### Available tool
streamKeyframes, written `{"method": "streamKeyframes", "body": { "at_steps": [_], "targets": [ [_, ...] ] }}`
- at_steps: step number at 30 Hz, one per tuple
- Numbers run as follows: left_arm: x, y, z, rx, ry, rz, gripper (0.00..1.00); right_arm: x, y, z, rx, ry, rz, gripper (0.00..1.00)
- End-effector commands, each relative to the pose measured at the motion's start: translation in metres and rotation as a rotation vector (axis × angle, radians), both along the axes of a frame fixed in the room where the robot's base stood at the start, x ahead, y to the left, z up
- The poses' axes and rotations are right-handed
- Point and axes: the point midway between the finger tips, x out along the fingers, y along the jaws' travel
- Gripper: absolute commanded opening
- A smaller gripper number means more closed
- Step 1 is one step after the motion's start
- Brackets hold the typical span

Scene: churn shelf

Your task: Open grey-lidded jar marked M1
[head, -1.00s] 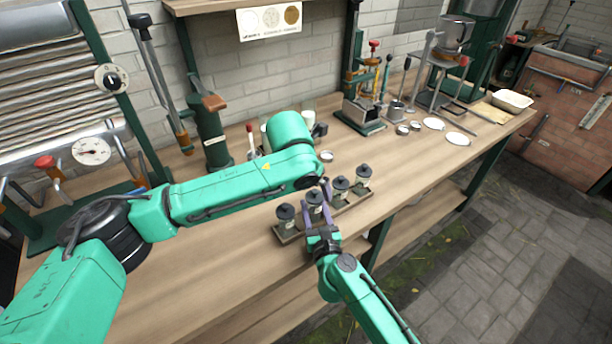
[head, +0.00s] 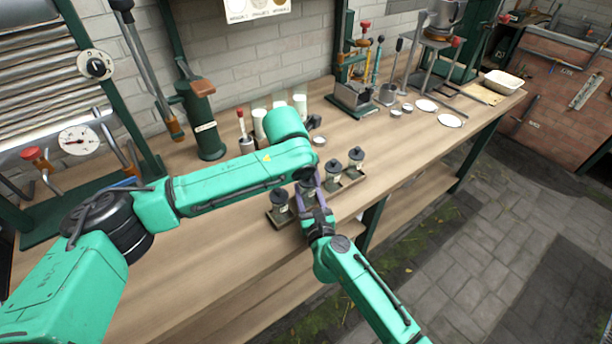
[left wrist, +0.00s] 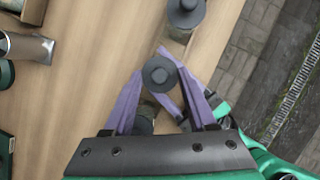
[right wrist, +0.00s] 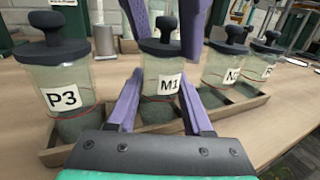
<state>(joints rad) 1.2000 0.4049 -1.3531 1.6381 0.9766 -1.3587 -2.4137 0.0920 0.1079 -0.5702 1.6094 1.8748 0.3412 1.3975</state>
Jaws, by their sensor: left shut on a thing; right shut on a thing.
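The jar marked M1 (right wrist: 163,88) is clear with a grey lid and stands upright in a row of jars. My right gripper (right wrist: 160,88) is shut on its body from the front, one finger on each side. The grey lid with its round knob (left wrist: 160,74) shows in the left wrist view between the fingers of my left gripper (left wrist: 152,68), which is shut on it from above. The lid appears seated on the jar. In the head view the arms largely cover this jar.
Jar P3 (right wrist: 66,90) stands close on the left, and two more grey-lidded jars (head: 333,174) (head: 355,160) stand on the right. All share a shallow wooden tray (right wrist: 258,104). White cups (head: 299,104) stand behind. The bench front edge is close to my right arm.

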Motion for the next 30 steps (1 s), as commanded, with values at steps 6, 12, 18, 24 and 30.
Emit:
{"method": "streamKeyframes", "body": {
  "at_steps": [6,12,18,24,30],
  "targets": [
    [0.000,0.000,0.001,0.000,0.000,0.000,0.00,0.000,0.000,0.001,0.000,-0.001,0.000,0.00],
    [0.000,0.000,0.007,-0.001,0.000,0.000,0.00,0.000,0.000,0.000,0.000,-0.001,0.000,0.00],
    [0.000,0.000,0.015,0.000,0.000,0.000,0.00,0.000,0.000,0.000,0.000,-0.001,0.000,0.00],
    [0.000,0.000,0.022,-0.001,-0.002,-0.001,0.00,0.000,0.000,0.000,0.000,-0.001,0.000,0.00],
    [0.000,0.000,0.023,0.000,0.000,-0.001,0.00,0.000,0.000,0.000,0.000,-0.001,0.000,0.00]
  ]
}}
